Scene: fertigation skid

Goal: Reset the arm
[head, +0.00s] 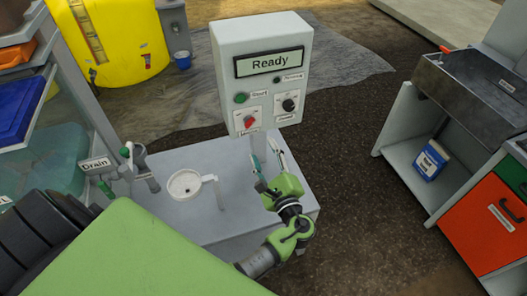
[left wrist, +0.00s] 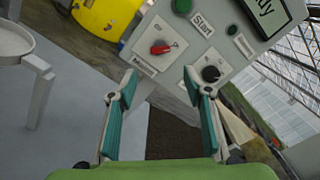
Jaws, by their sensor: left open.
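My left gripper (head: 268,160) is green with teal finger pads. It is open and empty, in front of the lower part of the control box (head: 229,60). In the left wrist view its two fingers (left wrist: 163,92) stand wide apart, with the panel beyond them. The panel carries a display reading "Ready" (head: 269,62), a green Start button (head: 241,98), a red knob (head: 249,122) and a black knob (head: 289,104). The red knob also shows in the left wrist view (left wrist: 161,47). My right gripper is not in view.
A grey bench (head: 230,220) below the box bears a white round cup on a stand (head: 185,185). A valve labelled "Drain" (head: 128,153) is at its left. A yellow tank (head: 120,40) stands behind. A sink unit (head: 468,85) is at the right, with open floor between.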

